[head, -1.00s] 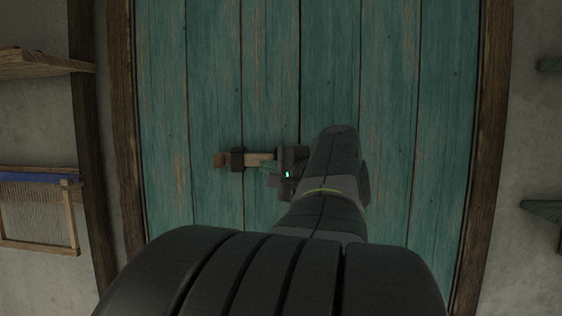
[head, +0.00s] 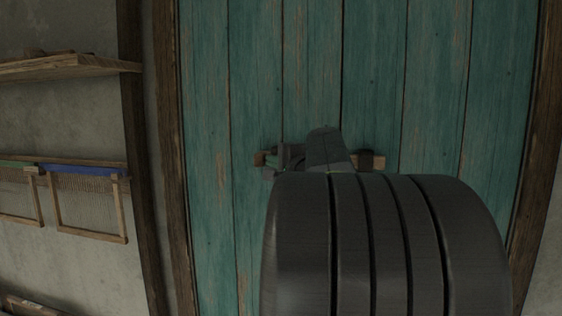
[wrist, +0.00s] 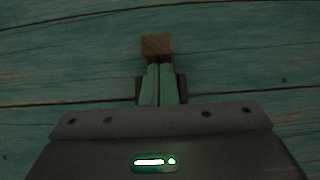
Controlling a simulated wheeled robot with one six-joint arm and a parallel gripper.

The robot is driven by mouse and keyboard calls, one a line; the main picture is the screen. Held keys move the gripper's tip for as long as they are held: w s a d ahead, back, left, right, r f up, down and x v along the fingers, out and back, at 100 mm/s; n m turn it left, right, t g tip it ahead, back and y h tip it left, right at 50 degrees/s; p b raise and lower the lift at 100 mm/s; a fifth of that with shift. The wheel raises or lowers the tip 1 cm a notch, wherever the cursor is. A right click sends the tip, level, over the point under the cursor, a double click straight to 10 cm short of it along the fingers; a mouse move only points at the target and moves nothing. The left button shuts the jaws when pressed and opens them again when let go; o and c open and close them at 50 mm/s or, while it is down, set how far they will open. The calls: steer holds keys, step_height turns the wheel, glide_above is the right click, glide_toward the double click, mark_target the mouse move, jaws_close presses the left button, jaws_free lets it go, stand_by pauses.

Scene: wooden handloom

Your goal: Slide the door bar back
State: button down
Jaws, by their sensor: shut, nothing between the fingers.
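The wooden door bar (head: 379,162) lies across the teal plank door (head: 420,70) in dark brackets. Its right end sticks out past the right bracket (head: 366,160). At its left end is a brown wooden block (head: 259,158), seen also in the wrist view (wrist: 157,45). My gripper (head: 271,158) is at this left end, with its green fingers closed together and nothing between them. In the wrist view the fingertips (wrist: 159,68) meet the near edge of the block; I cannot tell whether they touch. A dark bracket (wrist: 181,88) shows on both sides of the fingers. My arm hides the bar's middle.
A wooden door frame post (head: 172,150) stands left of the door. On the left wall are a shelf (head: 65,67) and small wooden looms, one with a blue band (head: 85,171). The door surface around the bar is clear.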

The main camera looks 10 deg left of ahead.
steer(key=a, duration=0.6)
steer(key=a+p, duration=0.1)
steer(key=a, duration=0.6)
steer(key=shift+w, duration=0.2)
steer(key=shift+d, duration=0.1)
